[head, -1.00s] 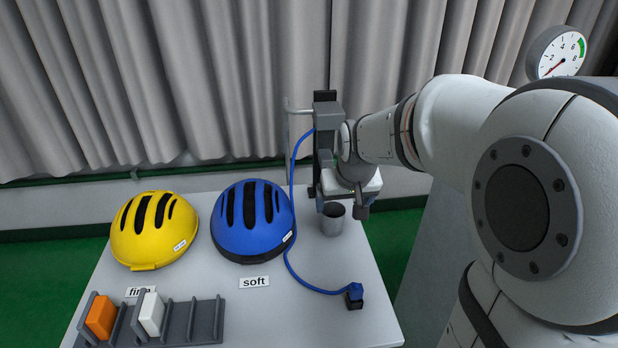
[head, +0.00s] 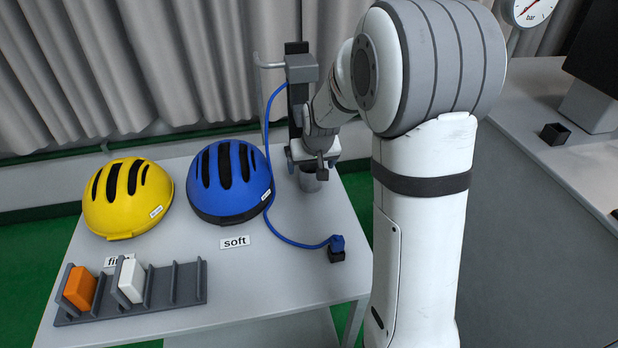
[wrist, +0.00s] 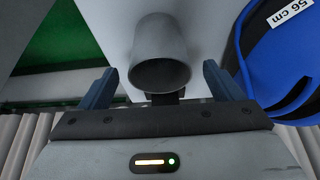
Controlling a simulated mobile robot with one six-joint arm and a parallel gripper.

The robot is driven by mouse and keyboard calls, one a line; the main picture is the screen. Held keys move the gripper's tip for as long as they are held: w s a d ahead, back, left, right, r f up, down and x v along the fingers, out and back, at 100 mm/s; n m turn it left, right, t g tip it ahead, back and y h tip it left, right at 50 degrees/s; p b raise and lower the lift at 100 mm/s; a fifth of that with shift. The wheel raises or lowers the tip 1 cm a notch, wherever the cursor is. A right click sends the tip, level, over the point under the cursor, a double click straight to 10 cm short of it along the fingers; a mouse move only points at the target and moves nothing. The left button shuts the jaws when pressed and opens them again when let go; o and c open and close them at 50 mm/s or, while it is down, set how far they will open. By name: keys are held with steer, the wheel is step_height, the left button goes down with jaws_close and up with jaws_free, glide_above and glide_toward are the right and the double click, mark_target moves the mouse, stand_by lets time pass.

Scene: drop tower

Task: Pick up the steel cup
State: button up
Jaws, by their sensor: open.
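The steel cup (head: 310,184) stands on the grey table (head: 290,270), to the right of the blue helmet. In the head view my gripper (head: 312,166) hides its upper part. In the wrist view the cup (wrist: 160,42) shows with its round mouth towards me. My gripper (wrist: 160,84) is open and empty, with one blue-grey finger to each side of the cup's mouth and a gap on both sides. I cannot tell how far down the cup the fingertips reach.
A blue helmet (head: 228,180) and a yellow helmet (head: 127,196) sit to the left. A grey stand (head: 298,75) rises behind the cup; its blue cable (head: 290,240) runs to a connector. A rack (head: 175,285) holds orange and white blocks.

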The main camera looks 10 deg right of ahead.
steer(key=shift+r, duration=0.1)
steer(key=c, duration=1.5)
